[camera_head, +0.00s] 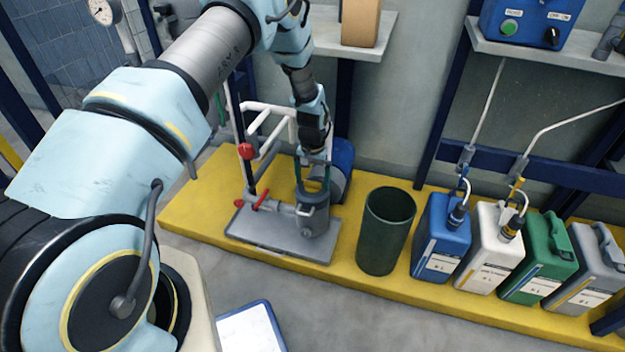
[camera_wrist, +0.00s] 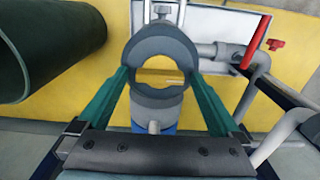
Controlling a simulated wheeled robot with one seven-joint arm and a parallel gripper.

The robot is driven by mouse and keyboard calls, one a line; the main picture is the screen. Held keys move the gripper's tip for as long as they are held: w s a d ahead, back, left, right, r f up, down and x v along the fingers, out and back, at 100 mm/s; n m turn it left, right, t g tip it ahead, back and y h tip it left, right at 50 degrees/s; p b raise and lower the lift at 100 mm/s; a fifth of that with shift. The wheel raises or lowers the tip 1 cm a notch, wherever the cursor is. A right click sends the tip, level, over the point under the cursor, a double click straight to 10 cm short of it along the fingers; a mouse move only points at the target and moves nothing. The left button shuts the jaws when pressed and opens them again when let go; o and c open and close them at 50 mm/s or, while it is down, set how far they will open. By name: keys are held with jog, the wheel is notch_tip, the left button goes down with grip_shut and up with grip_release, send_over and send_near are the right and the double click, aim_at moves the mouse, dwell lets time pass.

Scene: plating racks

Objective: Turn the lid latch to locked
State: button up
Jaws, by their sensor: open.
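A grey canister (camera_head: 313,218) stands on a grey base plate (camera_head: 275,246) on the yellow platform. My gripper (camera_head: 313,182) points down at the canister's top, with its fingers spread. In the wrist view a dark grey ring-shaped piece (camera_wrist: 160,42), which looks like the lid latch, sits between the two green fingers of my gripper (camera_wrist: 158,76). The fingertips lie beside its left and right sides; I cannot tell whether they touch it. No lock marking is readable, so the latch's setting cannot be told.
A pipe with red valve handles (camera_head: 246,151) stands left of the canister and is close to my gripper. A dark green bin (camera_head: 387,232) stands to the right, then several jerrycans (camera_head: 489,247). A blue drum (camera_head: 342,160) is behind.

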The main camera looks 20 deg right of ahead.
aim_at(312, 182)
notch_tip(312, 182, up, 8)
jog(key=shift+f+p, duration=0.25)
jog(key=shift+p, duration=0.2)
jog(key=shift+s, duration=0.1)
dwell(0.4)
